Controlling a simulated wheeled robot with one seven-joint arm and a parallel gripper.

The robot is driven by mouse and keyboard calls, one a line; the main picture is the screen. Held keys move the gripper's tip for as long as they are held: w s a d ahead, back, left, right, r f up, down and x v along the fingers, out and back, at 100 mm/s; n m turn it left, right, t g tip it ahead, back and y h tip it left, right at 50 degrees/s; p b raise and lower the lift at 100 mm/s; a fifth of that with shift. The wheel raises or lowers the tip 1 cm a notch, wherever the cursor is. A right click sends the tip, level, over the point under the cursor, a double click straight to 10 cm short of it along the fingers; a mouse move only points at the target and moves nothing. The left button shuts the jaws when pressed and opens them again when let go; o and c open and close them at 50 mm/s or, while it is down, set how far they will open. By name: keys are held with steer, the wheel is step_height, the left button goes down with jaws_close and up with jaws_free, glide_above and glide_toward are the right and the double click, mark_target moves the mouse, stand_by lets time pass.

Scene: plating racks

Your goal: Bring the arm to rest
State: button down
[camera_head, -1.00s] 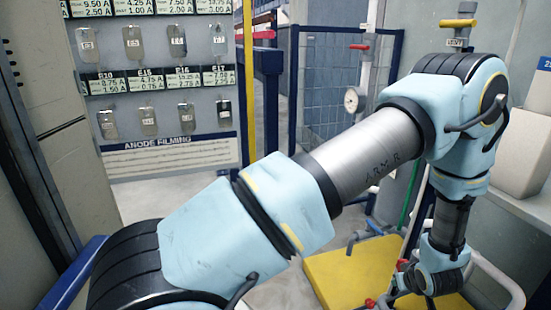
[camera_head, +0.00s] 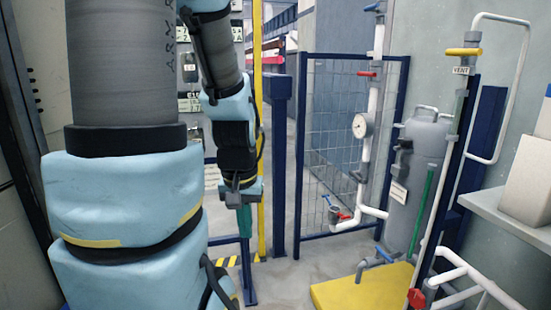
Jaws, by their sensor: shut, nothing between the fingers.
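My arm fills the left of the head view, its thick upper link standing close to the camera. The forearm hangs down just right of it, cutting across the anode board. My gripper (camera_head: 245,225) is at its lower end, pointing down, with its narrow green fingers together and nothing held. It hangs in front of the yellow post, above the floor, and appears clear of other things.
The anode board (camera_head: 190,68) is mostly hidden behind my arm. A yellow post (camera_head: 258,90) and a blue mesh gate (camera_head: 335,150) stand behind. At right are a grey tank (camera_head: 425,150), white pipes with a gauge (camera_head: 362,126), and a yellow platform (camera_head: 360,290). Floor shows between.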

step_height(320, 180, up, 22)
steer(key=p, duration=2.1)
steer(key=shift+a+f+p, duration=0.15)
steer(key=shift+p, duration=0.15)
steer(key=shift+s, duration=0.1)
